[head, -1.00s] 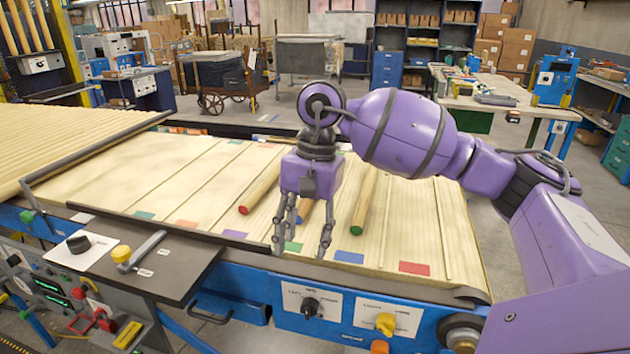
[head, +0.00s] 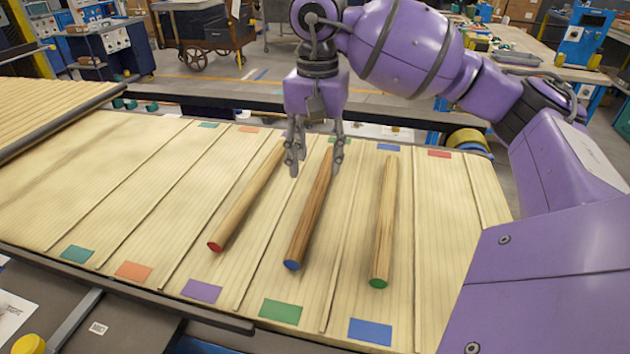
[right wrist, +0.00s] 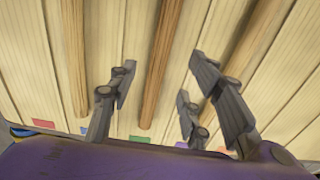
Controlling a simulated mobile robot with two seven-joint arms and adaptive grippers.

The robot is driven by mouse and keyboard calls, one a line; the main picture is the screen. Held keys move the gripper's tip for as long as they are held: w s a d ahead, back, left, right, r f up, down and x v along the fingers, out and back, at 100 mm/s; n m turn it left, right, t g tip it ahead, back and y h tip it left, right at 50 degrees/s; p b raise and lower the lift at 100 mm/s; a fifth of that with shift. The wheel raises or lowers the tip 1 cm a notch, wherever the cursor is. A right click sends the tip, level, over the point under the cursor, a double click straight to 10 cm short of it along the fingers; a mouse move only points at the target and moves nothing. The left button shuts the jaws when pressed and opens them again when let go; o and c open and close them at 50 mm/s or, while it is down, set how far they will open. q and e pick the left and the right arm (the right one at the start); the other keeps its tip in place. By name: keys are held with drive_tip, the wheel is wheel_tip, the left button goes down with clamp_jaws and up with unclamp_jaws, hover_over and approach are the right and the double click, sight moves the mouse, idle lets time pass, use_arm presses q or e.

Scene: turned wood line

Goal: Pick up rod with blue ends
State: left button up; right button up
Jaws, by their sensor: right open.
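The rod with blue ends (head: 308,222) lies on the pale slatted bed, between two other rods. Its blue near end faces me; its far part passes behind or under my right gripper (head: 316,170). That gripper hangs pointing down with its fingers apart, empty, over the far half of this rod. In the right wrist view the same rod (right wrist: 160,60) runs between the open fingers (right wrist: 160,100), apart from them; its coloured ends do not show there. My left gripper is not in view.
A red-ended rod (head: 245,203) lies to the left and a green-ended rod (head: 384,225) to the right, with gaps between. Thin raised strips divide the bed (head: 130,190). Colour patches mark both edges. A dark rail (head: 400,115) runs along the far side.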

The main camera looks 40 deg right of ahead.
sight(317, 191)
wheel_tip(317, 191, down, 7)
drive_tip(key=shift+a+r+p, duration=0.1)
drive_tip(key=shift+p, duration=0.55)
drive_tip(key=shift+f, duration=0.35)
drive_tip(key=shift+c, duration=0.6)
clamp_jaws()
